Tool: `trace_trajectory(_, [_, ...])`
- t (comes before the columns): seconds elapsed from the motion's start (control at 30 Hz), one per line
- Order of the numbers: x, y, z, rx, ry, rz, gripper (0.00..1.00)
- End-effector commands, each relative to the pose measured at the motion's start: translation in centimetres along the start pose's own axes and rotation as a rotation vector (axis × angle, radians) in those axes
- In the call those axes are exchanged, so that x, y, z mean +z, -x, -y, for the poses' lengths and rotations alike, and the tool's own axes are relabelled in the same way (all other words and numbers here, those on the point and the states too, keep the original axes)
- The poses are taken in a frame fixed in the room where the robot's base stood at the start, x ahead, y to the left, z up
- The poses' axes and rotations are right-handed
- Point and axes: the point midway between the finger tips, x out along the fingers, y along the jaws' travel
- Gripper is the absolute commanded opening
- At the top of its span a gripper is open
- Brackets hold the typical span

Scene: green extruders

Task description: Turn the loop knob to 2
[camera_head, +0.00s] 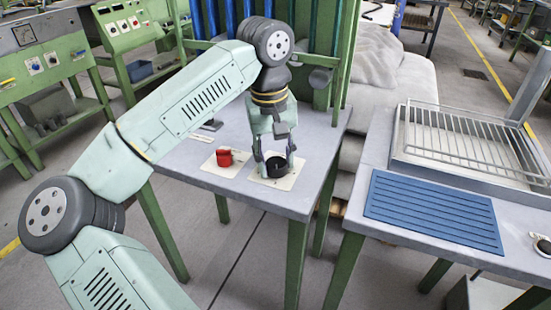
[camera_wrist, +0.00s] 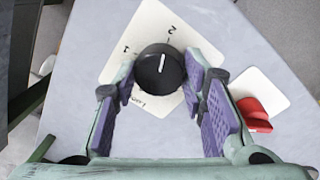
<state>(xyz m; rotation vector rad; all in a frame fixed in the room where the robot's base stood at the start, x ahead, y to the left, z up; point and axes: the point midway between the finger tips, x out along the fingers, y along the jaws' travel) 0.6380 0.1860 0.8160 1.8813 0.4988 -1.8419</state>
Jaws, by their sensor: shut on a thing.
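The loop knob (camera_wrist: 160,70) is round and black with a white pointer line, on a pale plate (camera_wrist: 145,28) marked 1, 2 and what looks like "Loop". In the wrist view its pointer aims up and slightly right, roughly toward the 2. My gripper (camera_wrist: 160,80) has its purple-padded fingers on either side of the knob, shut on it. In the head view my gripper (camera_head: 274,154) reaches down over the black knob (camera_head: 277,167) on the small grey table. The fingers partly cover the plate.
A red switch (camera_head: 224,157) on its own pale plate sits close to the left of the knob; it also shows in the wrist view (camera_wrist: 255,112). A green frame stands behind the table. A second table at right holds a blue ribbed mat (camera_head: 433,211) and a metal tray (camera_head: 475,140).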

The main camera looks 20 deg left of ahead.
Motion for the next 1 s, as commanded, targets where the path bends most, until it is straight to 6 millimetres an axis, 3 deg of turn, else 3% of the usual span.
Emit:
trace_trajectory(0.7, [0.03, -0.01, -0.02, 0.0, -0.079, 0.007, 0.1])
trace_trajectory(0.73, [0.03, -0.01, -0.02, 0.0, -0.079, 0.006, 0.39])
trace_trajectory(1.0, [0.0, -0.01, -0.01, -0.001, -0.078, 0.006, 0.57])
